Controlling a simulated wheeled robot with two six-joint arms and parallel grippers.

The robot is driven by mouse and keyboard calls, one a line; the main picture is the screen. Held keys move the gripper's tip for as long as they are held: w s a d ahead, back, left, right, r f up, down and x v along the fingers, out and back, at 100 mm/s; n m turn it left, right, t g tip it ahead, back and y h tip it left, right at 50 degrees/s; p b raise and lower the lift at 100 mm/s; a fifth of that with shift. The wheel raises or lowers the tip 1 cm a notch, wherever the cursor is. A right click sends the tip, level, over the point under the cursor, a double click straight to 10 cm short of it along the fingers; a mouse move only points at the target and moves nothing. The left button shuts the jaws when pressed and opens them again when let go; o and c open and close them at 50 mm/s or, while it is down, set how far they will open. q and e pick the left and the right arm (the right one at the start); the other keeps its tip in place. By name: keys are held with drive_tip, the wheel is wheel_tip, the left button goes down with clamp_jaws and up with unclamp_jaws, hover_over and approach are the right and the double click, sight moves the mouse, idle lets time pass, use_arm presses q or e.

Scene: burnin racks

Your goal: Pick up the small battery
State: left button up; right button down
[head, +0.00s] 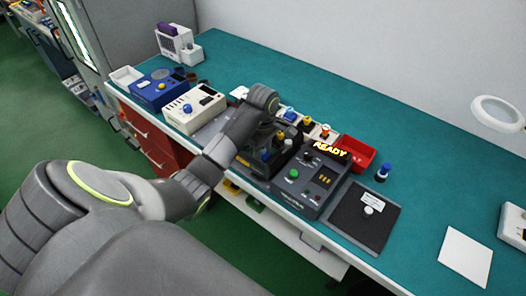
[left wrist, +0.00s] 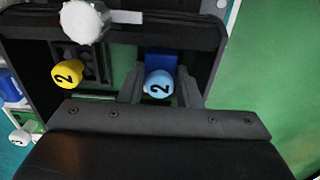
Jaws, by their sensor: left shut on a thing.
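My left gripper (left wrist: 160,88) is shut on a light-blue-capped piece marked 2 (left wrist: 158,84), with one finger on each side of it. This piece seems to be the small battery; its lower body is hidden below the cap. In the head view my left gripper (head: 265,140) is over the dark rack unit (head: 255,170), and the fingertips are hard to make out there. A yellow-capped piece marked 2 (left wrist: 66,74) stands in a slot to the left in the left wrist view. My right gripper is not in view.
A dark tester with a READY sign (head: 312,180) stands right of the rack. Cream (head: 194,108) and blue (head: 158,90) units stand left.

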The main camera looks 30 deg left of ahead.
sight(263, 149)
use_arm(q)
drive_tip(key=shift+w+r, duration=0.1)
drive_tip(key=shift+r, duration=0.25)
wheel_tip(263, 149, up, 3)
drive_tip(key=shift+f, duration=0.2)
wheel_tip(263, 149, up, 7)
drive_tip(key=p, duration=0.7)
drive_tip(key=shift+f, duration=0.2)
drive_tip(key=shift+f, duration=0.1)
